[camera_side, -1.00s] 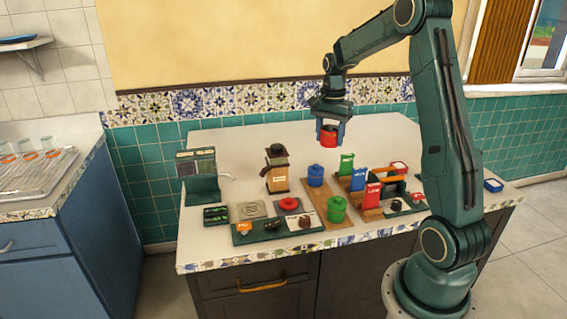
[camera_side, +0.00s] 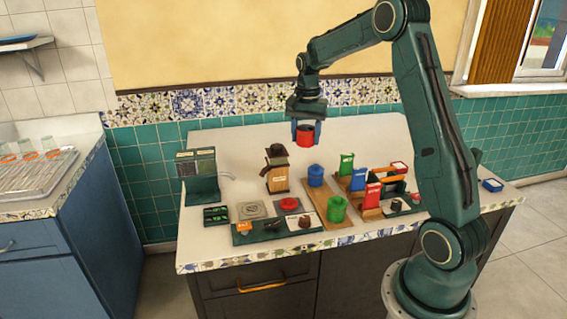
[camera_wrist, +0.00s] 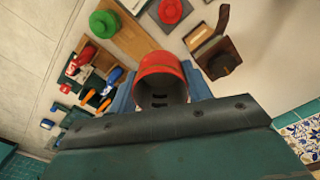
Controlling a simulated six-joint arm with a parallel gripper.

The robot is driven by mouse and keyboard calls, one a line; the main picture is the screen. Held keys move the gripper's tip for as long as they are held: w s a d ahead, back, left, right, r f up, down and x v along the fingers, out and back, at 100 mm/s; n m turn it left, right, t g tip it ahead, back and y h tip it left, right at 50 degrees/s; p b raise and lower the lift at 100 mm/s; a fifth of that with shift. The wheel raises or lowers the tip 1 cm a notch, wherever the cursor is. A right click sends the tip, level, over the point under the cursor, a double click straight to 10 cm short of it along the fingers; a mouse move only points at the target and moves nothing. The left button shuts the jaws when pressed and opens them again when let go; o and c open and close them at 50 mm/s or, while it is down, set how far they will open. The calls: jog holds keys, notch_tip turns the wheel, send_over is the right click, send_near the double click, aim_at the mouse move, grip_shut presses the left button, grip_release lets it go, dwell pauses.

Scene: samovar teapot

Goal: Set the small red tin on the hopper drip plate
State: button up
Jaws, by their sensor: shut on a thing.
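My gripper (camera_side: 306,128) is shut on the small red tin (camera_side: 304,139) and holds it high above the back of the counter. In the wrist view the tin (camera_wrist: 160,70) sits between the two blue fingers, its dark hollow end showing. The brown hopper (camera_side: 277,178), with a pale label and dark top, stands on the counter below and left of the tin. It also shows in the wrist view (camera_wrist: 213,42), right of the tin.
A dark green tray (camera_side: 262,236) with small items lies at the front. A wooden board with a blue tin (camera_side: 315,171) and a green tin (camera_side: 337,213) is right of the hopper. Coloured packets (camera_side: 358,180) stand further right. A green dispenser (camera_side: 197,166) stands left. The back counter is clear.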

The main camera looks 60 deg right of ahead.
aim_at(252, 209)
jog(key=w+a+n, duration=0.6)
jog(key=w+a, duration=0.5)
jog(key=a, duration=0.2)
notch_tip(252, 209, down, 20)
jog(key=shift+w+r, duration=0.1)
jog(key=shift+w, duration=0.05)
dwell(0.5)
jog(key=shift+f, duration=0.2)
jog(key=o, duration=1)
jog(key=shift+c, duration=0.2)
jog(key=shift+r, duration=0.1)
jog(key=shift+r, duration=6.05)
